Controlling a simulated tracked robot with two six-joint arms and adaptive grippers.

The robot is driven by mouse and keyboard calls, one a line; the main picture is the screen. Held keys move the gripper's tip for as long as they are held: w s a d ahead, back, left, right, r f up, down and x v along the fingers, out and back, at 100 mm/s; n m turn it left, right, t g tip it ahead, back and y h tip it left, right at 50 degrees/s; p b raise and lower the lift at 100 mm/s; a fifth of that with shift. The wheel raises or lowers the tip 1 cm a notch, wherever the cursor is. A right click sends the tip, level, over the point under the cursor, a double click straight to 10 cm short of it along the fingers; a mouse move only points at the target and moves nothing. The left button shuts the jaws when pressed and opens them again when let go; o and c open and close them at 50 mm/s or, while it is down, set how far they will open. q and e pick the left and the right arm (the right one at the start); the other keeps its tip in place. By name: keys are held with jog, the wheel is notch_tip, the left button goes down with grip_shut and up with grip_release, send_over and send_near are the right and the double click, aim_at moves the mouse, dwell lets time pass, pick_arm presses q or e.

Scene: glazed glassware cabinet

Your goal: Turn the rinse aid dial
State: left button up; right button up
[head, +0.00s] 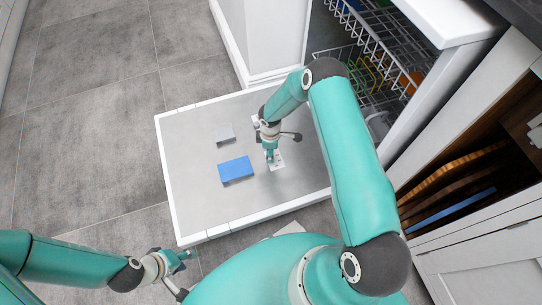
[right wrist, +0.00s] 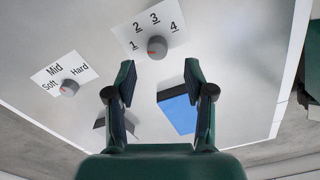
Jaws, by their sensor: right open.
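The dial with the numbers 1 to 4 (right wrist: 157,47) is a grey knob on a white label on the metal panel. Its red mark is on its left side, toward the 1. A second grey dial (right wrist: 69,88) beside it is labelled Soft, Mid, Hard. My right gripper (right wrist: 160,84) is open and empty, with the numbered dial ahead between its fingertips and apart from them. In the head view my right gripper (head: 269,154) hides part of the label (head: 278,161). My left gripper (head: 184,260) looks open and empty, off the panel's near left corner.
The panel is the inner face of a lowered dishwasher door (head: 195,185). A blue block (head: 236,169) and a small grey piece (head: 224,133) are on it. Wire racks (head: 370,45) are at upper right. A cabinet (head: 455,200) stands at right. Open floor (head: 90,100) is at left.

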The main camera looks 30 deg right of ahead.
notch_tip(320, 180, up, 7)
jog(key=shift+s+f, duration=0.15)
